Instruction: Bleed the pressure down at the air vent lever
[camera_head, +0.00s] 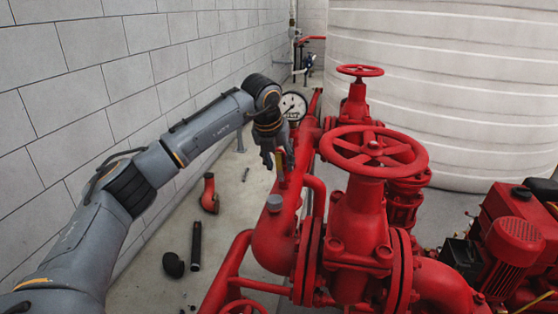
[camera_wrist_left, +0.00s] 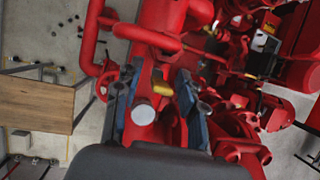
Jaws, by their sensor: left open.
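The air vent lever appears as a small yellow piece (camera_wrist_left: 163,89) on the red pipework in the left wrist view. My left gripper (camera_wrist_left: 157,75) is open, with one blue-grey finger on each side of the yellow piece. I cannot tell whether either finger touches it. A grey round cap (camera_head: 274,203) sits on the pipe nearer to me. My right gripper is not in view.
A white-faced pressure gauge (camera_head: 293,106) stands just behind the gripper. A large red handwheel valve (camera_head: 373,152) rises to its right. A grey block wall (camera_head: 90,90) runs along the left. Loose fittings, including a black pipe (camera_head: 196,246), lie on the floor.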

